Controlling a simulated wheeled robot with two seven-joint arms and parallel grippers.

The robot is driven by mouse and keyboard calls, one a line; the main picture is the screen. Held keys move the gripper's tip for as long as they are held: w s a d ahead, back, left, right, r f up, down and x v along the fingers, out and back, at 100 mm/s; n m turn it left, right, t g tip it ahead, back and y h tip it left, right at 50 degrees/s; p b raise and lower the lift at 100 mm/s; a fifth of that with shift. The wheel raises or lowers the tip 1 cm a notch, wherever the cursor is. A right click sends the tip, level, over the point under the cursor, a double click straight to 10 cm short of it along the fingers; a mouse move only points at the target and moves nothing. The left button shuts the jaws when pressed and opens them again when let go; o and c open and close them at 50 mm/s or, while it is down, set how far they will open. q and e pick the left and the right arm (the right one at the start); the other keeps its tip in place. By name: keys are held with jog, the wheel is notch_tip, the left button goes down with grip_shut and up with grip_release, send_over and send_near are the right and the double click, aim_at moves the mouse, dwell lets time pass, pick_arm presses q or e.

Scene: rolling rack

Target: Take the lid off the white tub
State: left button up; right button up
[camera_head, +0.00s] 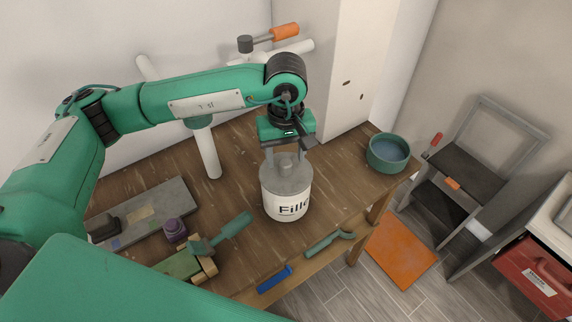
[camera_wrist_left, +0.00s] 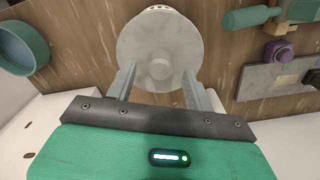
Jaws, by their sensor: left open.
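The white tub (camera_head: 287,205) stands upright on the wooden workbench, with dark lettering on its front. Its round grey lid (camera_head: 289,181) is on top, with a small knob (camera_head: 286,161) in the middle. In the left wrist view the lid (camera_wrist_left: 158,35) fills the top middle, and its knob (camera_wrist_left: 160,69) shows between the fingers. My left gripper (camera_head: 287,154) is open and empty, just above and behind the lid, with its fingers pointing down at it. Those fingers also show in the left wrist view (camera_wrist_left: 159,72). Whether they touch the lid is unclear. My right gripper is not in view.
A teal bowl (camera_head: 388,153) stands on the workbench (camera_head: 240,180) to the right. The bench around the tub is clear.

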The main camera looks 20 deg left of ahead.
pick_arm(q)
jog(key=shift+f, duration=1)
jog(key=c, duration=1)
jog(key=shift+c, duration=0.2)
jog(key=shift+r, duration=0.15)
